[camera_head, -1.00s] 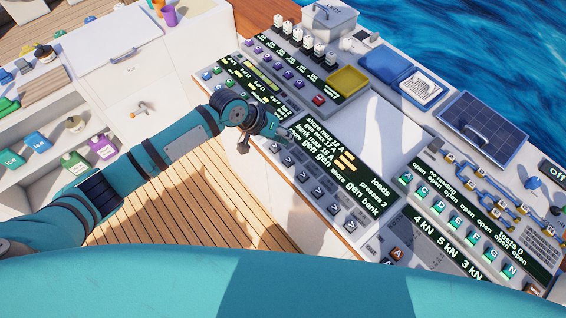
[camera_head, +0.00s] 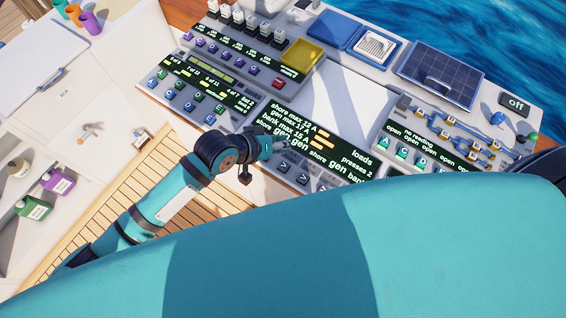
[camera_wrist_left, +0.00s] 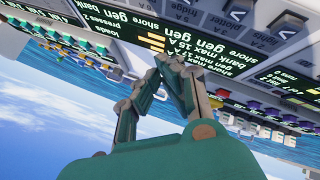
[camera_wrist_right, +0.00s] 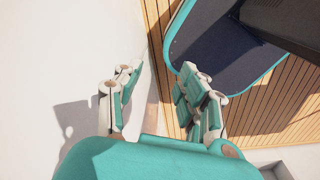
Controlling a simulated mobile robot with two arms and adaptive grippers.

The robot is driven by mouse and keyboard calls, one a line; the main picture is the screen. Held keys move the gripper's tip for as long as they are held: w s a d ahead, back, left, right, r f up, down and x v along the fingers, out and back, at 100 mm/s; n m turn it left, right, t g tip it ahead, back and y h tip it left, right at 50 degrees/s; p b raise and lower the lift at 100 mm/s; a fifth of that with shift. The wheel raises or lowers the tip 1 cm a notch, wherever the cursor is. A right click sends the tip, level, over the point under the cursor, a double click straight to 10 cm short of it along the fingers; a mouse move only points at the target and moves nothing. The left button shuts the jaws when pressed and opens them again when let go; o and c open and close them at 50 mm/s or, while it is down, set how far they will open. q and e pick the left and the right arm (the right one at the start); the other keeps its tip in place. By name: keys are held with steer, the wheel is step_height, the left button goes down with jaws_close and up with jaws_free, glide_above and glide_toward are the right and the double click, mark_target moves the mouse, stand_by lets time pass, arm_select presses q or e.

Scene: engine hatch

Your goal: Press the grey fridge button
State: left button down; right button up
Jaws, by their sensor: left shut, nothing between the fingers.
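A row of grey buttons (camera_head: 302,178) runs along the front edge of the console, below the dark loads display (camera_head: 330,140). I cannot read which one is the fridge button; the lower part of the row is hidden behind my teal body. My left gripper (camera_head: 281,146) is shut and empty, over the upper end of this row at the display's left edge. In the left wrist view its fingertips (camera_wrist_left: 171,58) meet in front of the display, near the grey buttons (camera_wrist_left: 183,12); contact cannot be told. My right gripper (camera_wrist_right: 155,80) is open and empty, away from the console.
A red button (camera_head: 277,82) and a yellow pad (camera_head: 299,56) lie beyond the display. Teal lettered buttons (camera_head: 402,153) are to the right. A white cabinet (camera_head: 100,75) stands left of the wooden deck (camera_head: 190,190). A pale wall is close to my right gripper.

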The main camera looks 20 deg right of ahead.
mark_target(282, 164)
arm_select(q)
step_height(282, 164, down, 3)
steer(key=shift+f+b, duration=0.1)
steer(key=shift+b, duration=0.7)
step_height(282, 164, down, 2)
steer(key=b, duration=0.2)
steer(key=shift+f+b, duration=0.1)
steer(key=shift+b, duration=0.2)
steer(key=shift+f, duration=0.65)
steer(key=shift+f+b, duration=0.2)
steer(key=shift+b, duration=0.15)
arm_select(e)
steer(key=f, duration=0.1)
steer(key=w+f, duration=0.1)
steer(key=f, duration=0.1)
steer(key=a+f, duration=0.1)
steer(key=f, duration=0.1)
steer(key=shift+w, duration=0.3)
arm_select(q)
steer(key=shift+f, duration=0.1)
arm_select(e)
steer(key=shift+s+a, duration=0.1)
steer(key=shift+a, duration=0.15)
arm_select(q)
steer(key=shift+f, duration=0.1)
